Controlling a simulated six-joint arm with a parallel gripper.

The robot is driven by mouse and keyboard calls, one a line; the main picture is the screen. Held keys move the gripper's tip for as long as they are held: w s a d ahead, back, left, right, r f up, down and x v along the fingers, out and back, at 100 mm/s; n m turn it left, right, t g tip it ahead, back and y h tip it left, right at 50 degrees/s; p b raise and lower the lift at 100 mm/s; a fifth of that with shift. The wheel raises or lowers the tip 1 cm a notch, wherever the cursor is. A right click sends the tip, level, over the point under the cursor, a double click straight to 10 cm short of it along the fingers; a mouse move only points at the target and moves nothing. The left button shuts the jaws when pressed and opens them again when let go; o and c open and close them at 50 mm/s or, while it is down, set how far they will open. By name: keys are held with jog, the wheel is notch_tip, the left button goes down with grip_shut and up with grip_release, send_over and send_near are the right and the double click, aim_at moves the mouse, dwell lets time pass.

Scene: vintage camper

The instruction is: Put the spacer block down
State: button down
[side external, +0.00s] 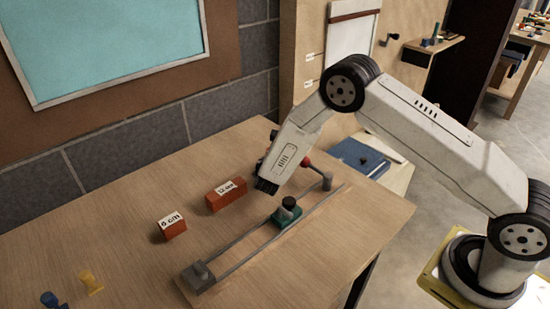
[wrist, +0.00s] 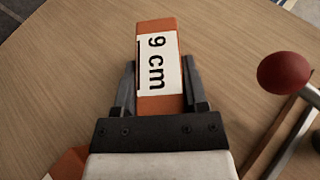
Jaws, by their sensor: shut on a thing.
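The spacer block (wrist: 150,104) is orange with a white label reading "9 cm". In the wrist view it lies between both fingers of my gripper (wrist: 160,85), which is shut on it. In the side view my gripper (side external: 267,186) is low over the table, right of the 12 cm block; the held block is hidden there. I cannot tell whether the held block touches the table. An orange 12 cm block (side external: 226,198) and a shorter 6 cm block (side external: 174,230) rest on the wooden table (side external: 130,225).
A rail fixture (side external: 240,253) with a green-based carriage (side external: 287,215) runs close in front of my gripper. A red ball (wrist: 284,73) is close at right in the wrist view. Yellow (side external: 91,283) and blue (side external: 49,299) pegs stand front left.

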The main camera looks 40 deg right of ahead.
jog(key=shift+f, duration=0.95)
jog(key=shift+f, duration=0.15)
jog(key=shift+c, duration=0.6)
grip_release()
jog(key=v, duration=1.2)
